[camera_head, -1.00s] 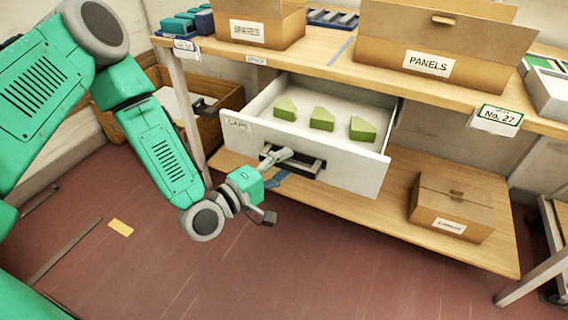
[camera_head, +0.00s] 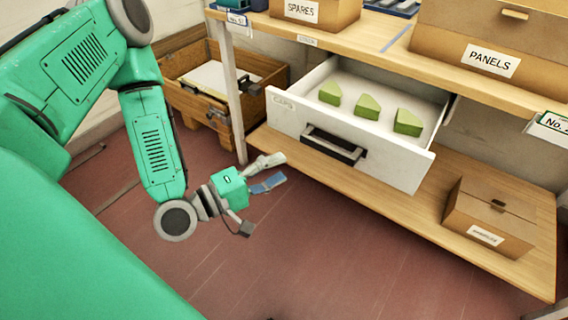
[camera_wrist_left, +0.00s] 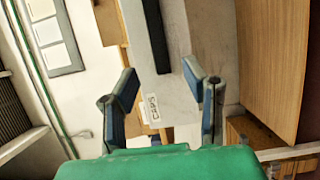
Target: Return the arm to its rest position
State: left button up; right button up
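My left gripper (camera_head: 274,174) is in the head view, left of the open drawer and apart from its handle. Its two fingers are spread with nothing between them; it also shows open in the left wrist view (camera_wrist_left: 169,88). The white drawer (camera_head: 388,158) labelled CAPS is pulled out below the shelf top. It holds green wedge-shaped blocks (camera_head: 368,105). Its dark handle (camera_head: 334,145) is free. My right gripper is not in view.
A PANELS box (camera_head: 440,58) and a SPARES box (camera_head: 345,12) stand on the shelf top. A closed carton (camera_head: 490,215) sits on the lower shelf (camera_head: 400,220). A wooden crate (camera_head: 205,100) stands at the back left. The red floor (camera_head: 260,270) in front is clear.

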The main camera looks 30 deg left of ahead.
pick_arm(q)
jog(key=shift+d, duration=0.2)
jog(key=shift+a, duration=0.15)
jog(key=s+d+f+m+g+y+p, duration=0.1)
jog(key=s+d+f+m+g, duration=0.1)
jog(key=s+f+m+g, duration=0.3)
jog(key=s+d+f+m+g+y, duration=0.1)
jog(key=s+d+f+m+g, duration=0.2)
jog(key=f, duration=0.5)
jog(key=s+a+f+m+g+y, duration=0.4)
jog(key=s+a+g, duration=0.3)
jog(key=s, duration=0.3)
jog(key=shift+m+g+y+p, duration=0.4)
jog(key=shift+m+y, duration=0.3)
jog(key=shift+m, duration=0.2)
